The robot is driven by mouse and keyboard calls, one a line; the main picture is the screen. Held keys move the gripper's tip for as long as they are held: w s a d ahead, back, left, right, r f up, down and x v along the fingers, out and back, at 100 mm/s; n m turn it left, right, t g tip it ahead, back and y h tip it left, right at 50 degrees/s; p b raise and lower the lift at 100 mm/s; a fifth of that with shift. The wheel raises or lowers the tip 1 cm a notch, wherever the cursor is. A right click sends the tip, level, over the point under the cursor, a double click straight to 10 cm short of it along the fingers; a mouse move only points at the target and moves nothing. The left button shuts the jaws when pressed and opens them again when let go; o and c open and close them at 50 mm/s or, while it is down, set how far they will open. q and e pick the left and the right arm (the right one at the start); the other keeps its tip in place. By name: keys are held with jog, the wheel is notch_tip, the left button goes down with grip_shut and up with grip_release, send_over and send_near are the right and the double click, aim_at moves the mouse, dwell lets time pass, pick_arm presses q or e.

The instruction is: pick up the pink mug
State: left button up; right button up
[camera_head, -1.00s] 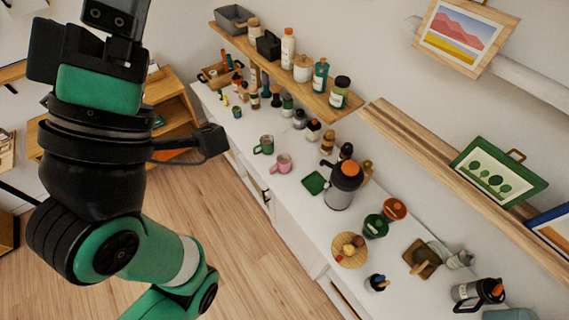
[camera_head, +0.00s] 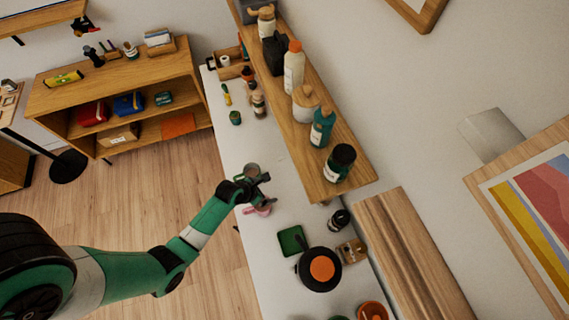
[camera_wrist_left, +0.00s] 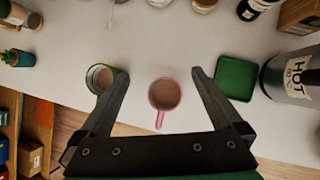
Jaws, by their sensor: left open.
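The pink mug (camera_wrist_left: 164,93) stands upright on the white counter in the left wrist view, between my open left fingers (camera_wrist_left: 160,73), with its handle toward my gripper's base. I cannot tell whether the fingers are at its height. In the head view my left gripper (camera_head: 264,189) is over the counter and partly hides the pink mug (camera_head: 263,211). A green mug (camera_wrist_left: 99,77) stands just left of the pink one, partly behind my left-hand finger. My right gripper is not in view.
A green square board (camera_wrist_left: 235,78) lies right of the pink mug, beside a flask marked HOT (camera_wrist_left: 293,77). In the head view a wooden shelf (camera_head: 290,125) with bottles runs along the wall above the counter. A small plant pot (camera_head: 235,117) stands farther back.

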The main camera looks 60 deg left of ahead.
pick_arm(q)
jog(key=s+f+n+g+b, duration=0.1)
jog(key=s+f+g, duration=0.1)
jog(key=s+f, duration=0.5)
jog(key=shift+t, duration=0.3)
jog(key=b+x, duration=0.4)
jog(key=b, duration=0.1)
jog(key=shift+s+f+b, duration=0.1)
jog(key=shift+f+b, duration=0.2)
jog(key=b, duration=0.4)
send_over(259, 207)
jog(key=d, duration=0.2)
jog(key=f, duration=0.4)
jog(key=shift+s+d+f, duration=0.1)
jog(key=shift+s+f, duration=0.1)
jog(key=shift+s, duration=0.05)
jog(key=shift+w+f, duration=0.2)
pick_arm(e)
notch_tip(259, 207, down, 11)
